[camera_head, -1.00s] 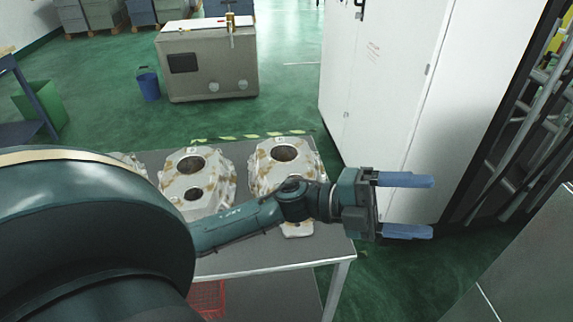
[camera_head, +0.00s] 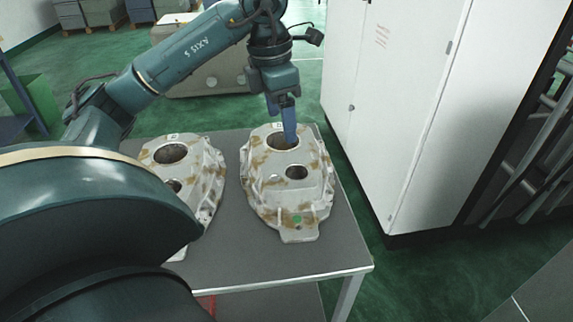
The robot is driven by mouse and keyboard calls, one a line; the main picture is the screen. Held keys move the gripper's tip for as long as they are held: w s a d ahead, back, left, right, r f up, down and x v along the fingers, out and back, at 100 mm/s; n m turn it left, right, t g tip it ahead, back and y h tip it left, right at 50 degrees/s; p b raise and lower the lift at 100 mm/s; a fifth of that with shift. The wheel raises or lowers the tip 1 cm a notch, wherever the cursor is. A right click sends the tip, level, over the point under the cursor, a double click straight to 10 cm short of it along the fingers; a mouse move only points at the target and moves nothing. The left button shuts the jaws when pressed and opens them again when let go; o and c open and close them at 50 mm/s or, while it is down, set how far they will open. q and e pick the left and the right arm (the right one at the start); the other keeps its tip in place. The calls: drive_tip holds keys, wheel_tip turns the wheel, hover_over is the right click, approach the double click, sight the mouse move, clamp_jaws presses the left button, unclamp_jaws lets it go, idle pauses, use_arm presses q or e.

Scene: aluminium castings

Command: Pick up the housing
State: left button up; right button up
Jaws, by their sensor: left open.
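A whitish cast housing (camera_head: 278,185) with brown stains stands on the right part of the grey table. It has a large round opening at the back, a smaller one in front and a green dot near its front. A second housing (camera_head: 205,170) stands to its left, partly hidden by my arm. My left gripper (camera_head: 289,138) points down at the large opening of the right housing. Its blue fingers overlap that opening in the picture; I cannot tell whether they are inside it or touch the rim. The gripper is open. My right gripper is not in view.
The grey table (camera_head: 335,245) has bare room in front and to the right of the right housing. A tall white cabinet (camera_head: 410,90) stands close to the table's right side. A beige box-like unit (camera_head: 205,80) stands on the green floor behind.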

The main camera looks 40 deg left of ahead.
sight(289, 157)
use_arm(q)
drive_tip(key=f, duration=0.5)
drive_tip(key=w+f, duration=0.1)
drive_tip(key=f, duration=0.1)
drive_tip(key=shift+d+f+b, duration=0.2)
drive_tip(key=shift+f+b, duration=0.05)
drive_tip(key=shift+b, duration=0.1)
drive_tip(key=shift+w+d+f, duration=0.1)
drive_tip(key=shift+w+f, duration=0.15)
drive_tip(key=shift+f, duration=1.05)
drive_tip(key=shift+w+d+f, duration=0.1)
drive_tip(key=shift+w+f, duration=0.1)
drive_tip(key=shift+f, duration=1.1)
drive_tip(key=shift+c, duration=0.4)
clamp_jaws()
drive_tip(key=shift+a, duration=0.1)
drive_tip(key=shift+w+r, duration=0.1)
drive_tip(key=shift+r, duration=0.05)
